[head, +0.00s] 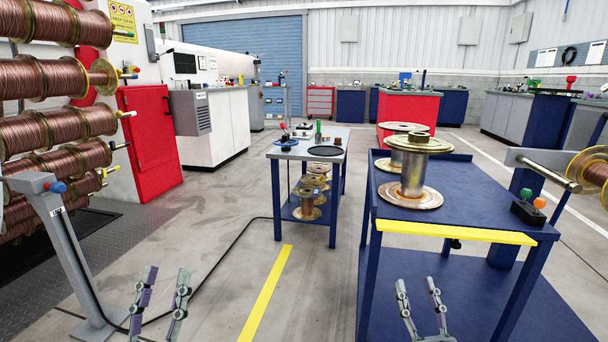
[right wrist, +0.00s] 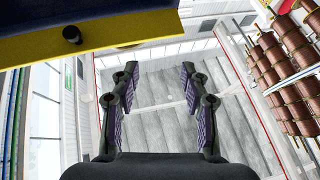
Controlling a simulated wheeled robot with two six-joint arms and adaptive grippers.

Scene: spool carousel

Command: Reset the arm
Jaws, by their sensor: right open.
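My left gripper (head: 160,292) is low in the head view, over the bare floor, with its two fingers apart and nothing between them. My right gripper (head: 420,296) is low in front of the blue table (head: 460,252), below the yellow front edge strip, with its fingers apart and empty. The right wrist view also shows the right gripper (right wrist: 160,85) with its fingers spread and nothing between them. Neither gripper touches any object in view.
Metal spools (head: 412,170) stand on the blue table, next to a button box (head: 528,208). A smaller table (head: 308,148) stands behind, with spools on its lower shelf. Copper spools (head: 60,130) hang at left beside a grey post (head: 75,250).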

